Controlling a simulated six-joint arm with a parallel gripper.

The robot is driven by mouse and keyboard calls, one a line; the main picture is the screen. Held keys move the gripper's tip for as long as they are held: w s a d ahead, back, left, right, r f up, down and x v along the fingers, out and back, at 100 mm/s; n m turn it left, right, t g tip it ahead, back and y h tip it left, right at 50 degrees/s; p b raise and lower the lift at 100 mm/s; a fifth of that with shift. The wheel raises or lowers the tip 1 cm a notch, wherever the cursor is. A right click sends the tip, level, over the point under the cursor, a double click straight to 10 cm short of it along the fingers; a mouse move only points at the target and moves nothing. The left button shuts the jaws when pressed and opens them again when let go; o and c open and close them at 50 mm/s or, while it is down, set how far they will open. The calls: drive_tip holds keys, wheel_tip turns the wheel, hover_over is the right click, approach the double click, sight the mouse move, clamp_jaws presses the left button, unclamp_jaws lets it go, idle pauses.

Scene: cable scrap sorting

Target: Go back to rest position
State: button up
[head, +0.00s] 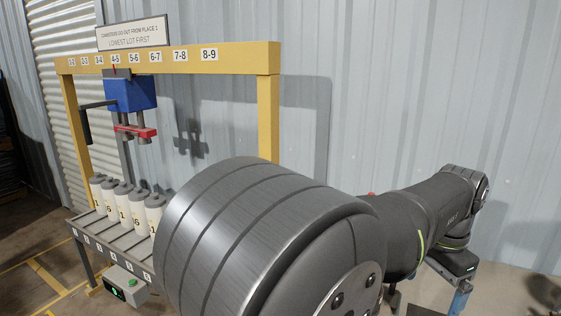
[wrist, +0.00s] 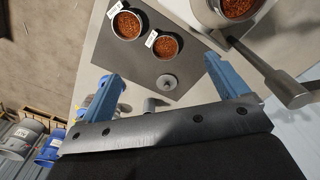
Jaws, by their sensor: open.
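My gripper (wrist: 160,70) is open and empty in the wrist view, with its two blue fingers spread apart. Beyond the fingers, two small round cups of copper-coloured granules, a left cup (wrist: 127,25) and a right cup (wrist: 166,46), stand with white tags on a dark mat (wrist: 146,66). A grey round piece (wrist: 166,82) lies on the mat. None of these is between the fingertips in contact. In the head view my arm fills the middle and right; a blue part shows at its lower right end, and the fingertips are out of sight.
A larger granule container (wrist: 237,8) and a grey handle (wrist: 285,85) are at upper right. Drums (wrist: 20,137) stand on the floor at lower left.

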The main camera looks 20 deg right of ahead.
drive_tip(key=w+a+f, duration=0.1)
drive_tip(key=w, duration=0.3)
drive_tip(key=w+a+f, duration=0.2)
drive_tip(key=w, duration=0.3)
drive_tip(key=w+a+f, duration=0.1)
drive_tip(key=w, duration=0.3)
drive_tip(key=shift+w+a+f, duration=0.15)
drive_tip(key=shift+w+f, duration=0.05)
drive_tip(key=shift+f, duration=0.15)
